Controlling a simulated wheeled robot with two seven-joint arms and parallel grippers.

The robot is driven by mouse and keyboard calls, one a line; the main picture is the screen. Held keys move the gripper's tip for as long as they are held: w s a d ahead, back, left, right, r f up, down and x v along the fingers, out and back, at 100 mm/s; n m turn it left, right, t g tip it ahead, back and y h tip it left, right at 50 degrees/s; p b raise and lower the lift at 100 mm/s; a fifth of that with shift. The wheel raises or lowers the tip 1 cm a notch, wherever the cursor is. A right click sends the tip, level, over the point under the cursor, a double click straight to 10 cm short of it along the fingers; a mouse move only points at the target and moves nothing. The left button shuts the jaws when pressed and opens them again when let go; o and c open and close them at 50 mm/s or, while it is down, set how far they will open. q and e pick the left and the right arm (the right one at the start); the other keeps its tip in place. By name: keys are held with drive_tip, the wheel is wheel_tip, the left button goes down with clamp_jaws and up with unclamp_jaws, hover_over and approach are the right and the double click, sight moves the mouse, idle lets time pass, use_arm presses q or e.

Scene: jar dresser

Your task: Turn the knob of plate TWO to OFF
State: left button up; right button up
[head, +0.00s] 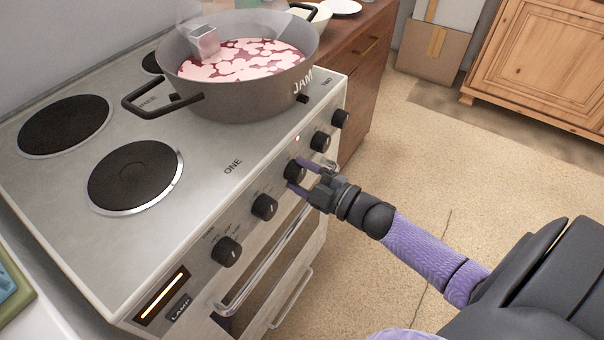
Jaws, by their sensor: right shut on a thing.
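My right gripper (300,175) is shut on the middle black knob (293,170) of the stove's front panel, one finger on each side. The knob's pointer and its markings are too small or hidden to read. More black knobs sit along the panel: two to the right (321,141) and two to the left (264,206). A large pot (240,96) marked JAM, with pink foamy contents, covers the plate beside the label TWO (327,82). My left gripper is out of view.
Bare hot plates (135,176) (65,126) lie left of the pot. The oven handle (270,262) runs below the knobs. A wooden cabinet (365,50) stands beyond the stove. The floor (430,160) to the right is open.

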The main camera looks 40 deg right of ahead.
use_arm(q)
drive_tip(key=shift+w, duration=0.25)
use_arm(e)
drive_tip(key=o, duration=1.3)
use_arm(q)
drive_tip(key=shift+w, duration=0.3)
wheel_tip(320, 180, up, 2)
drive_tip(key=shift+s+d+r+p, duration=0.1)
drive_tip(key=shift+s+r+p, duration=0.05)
drive_tip(key=shift+p, duration=1.05)
use_arm(e)
drive_tip(key=v, duration=1)
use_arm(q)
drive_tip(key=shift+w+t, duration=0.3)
